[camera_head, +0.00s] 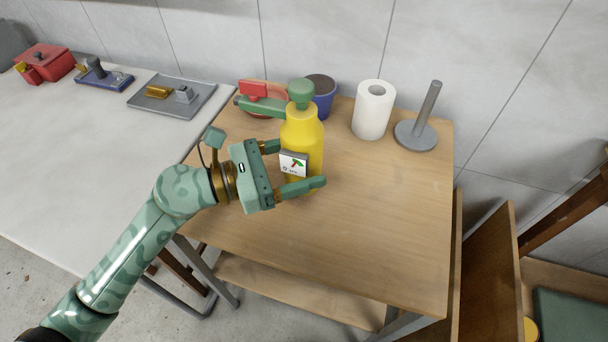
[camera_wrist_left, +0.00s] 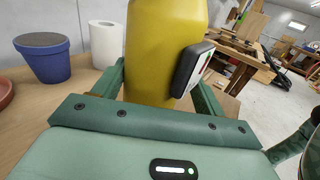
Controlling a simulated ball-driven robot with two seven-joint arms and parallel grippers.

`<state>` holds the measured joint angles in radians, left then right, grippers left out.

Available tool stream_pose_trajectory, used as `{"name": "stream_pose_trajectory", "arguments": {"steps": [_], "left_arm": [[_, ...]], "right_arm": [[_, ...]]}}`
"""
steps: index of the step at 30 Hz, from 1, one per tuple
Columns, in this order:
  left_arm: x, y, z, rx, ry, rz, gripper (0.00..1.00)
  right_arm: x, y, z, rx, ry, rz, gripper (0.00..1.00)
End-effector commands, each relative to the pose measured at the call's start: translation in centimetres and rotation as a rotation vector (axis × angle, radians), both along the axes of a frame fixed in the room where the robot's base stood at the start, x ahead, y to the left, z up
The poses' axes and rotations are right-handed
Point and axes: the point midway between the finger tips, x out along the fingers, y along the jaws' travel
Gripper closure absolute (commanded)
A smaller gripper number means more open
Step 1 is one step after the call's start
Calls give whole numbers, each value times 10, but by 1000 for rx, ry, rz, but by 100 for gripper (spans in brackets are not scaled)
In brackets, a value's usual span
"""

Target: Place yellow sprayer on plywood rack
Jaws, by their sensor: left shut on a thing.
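In the left wrist view the yellow body (camera_wrist_left: 160,48) is between the green fingers. Whether its base touches the table top is hard to tell. Upright plywood panels (camera_head: 490,265) of a low rack-like unit are at the lower right, partly cut off. My right gripper is not in view.
Behind the sprayer are a blue pot (camera_head: 324,100) and a terracotta dish (camera_head: 262,97). A paper roll (camera_head: 373,112) and a grey upright holder (camera_head: 416,132) stand at the back right. A white counter (camera_head: 80,150) adjoins on the left. The table's front right is clear.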

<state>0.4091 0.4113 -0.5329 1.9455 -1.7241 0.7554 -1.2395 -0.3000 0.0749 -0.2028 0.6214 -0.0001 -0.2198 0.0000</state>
Motion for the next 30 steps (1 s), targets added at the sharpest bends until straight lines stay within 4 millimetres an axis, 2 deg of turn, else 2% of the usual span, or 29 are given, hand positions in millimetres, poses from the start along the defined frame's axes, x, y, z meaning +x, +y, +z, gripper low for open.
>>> {"name": "stream_pose_trajectory", "arguments": {"steps": [5, 7, 10, 17, 21, 22, 24, 30], "left_arm": [[4, -10, -13, -4, 2, -1, 67], [4, -10, -30, -3, 6, -1, 67], [4, -10, -44, -3, 4, -1, 67], [3, -9, -40, -1, -3, -1, 67], [3, -9, -45, -2, -1, -1, 67], [3, -9, -45, -1, 1, -1, 26], [3, -9, -44, -1, 0, -1, 7], [3, -9, -44, -1, 0, -1, 7]], "right_arm": [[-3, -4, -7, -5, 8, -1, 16], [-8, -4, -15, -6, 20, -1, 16], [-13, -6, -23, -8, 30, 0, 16], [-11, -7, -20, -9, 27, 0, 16], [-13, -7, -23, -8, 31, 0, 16], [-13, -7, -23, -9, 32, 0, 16], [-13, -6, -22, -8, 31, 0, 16], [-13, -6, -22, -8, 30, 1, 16]]}}
